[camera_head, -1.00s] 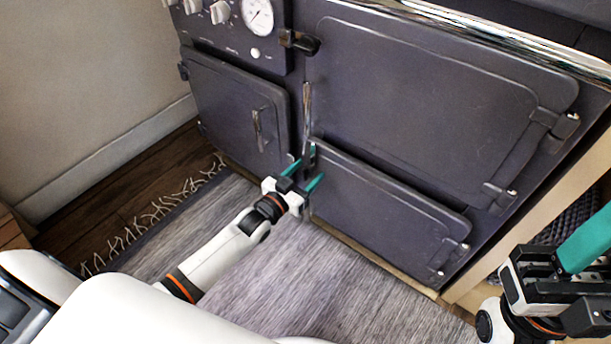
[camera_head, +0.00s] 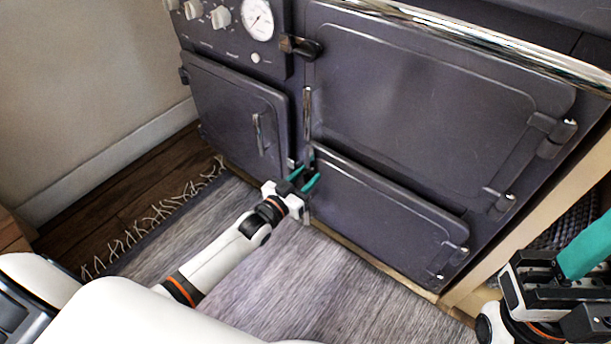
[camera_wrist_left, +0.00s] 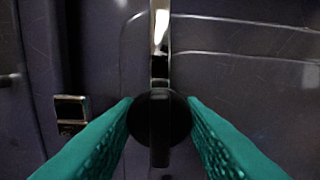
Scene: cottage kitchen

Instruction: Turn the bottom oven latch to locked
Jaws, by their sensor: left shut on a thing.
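The bottom oven door (camera_head: 380,205) is a dark, closed panel at the lower middle of the head view. Its latch (camera_head: 307,112) has a chrome handle standing upright beside the door's upper left corner. In the left wrist view the latch (camera_wrist_left: 160,120) shows a round black hub with the chrome handle pointing straight up. My left gripper (camera_head: 304,180) is shut on the latch, with one teal finger on each side of the hub. Its fingertips hide part of the hub in the head view. My right gripper (camera_head: 580,262) is at the right edge, partly cut off, away from the oven.
A larger oven door (camera_head: 430,90) is above, with a chrome rail (camera_head: 480,45) over it. A smaller door (camera_head: 235,110) with its own handle is at the left. A gauge (camera_head: 257,18) and knobs are above it. A grey rug (camera_head: 270,285) covers the floor in front.

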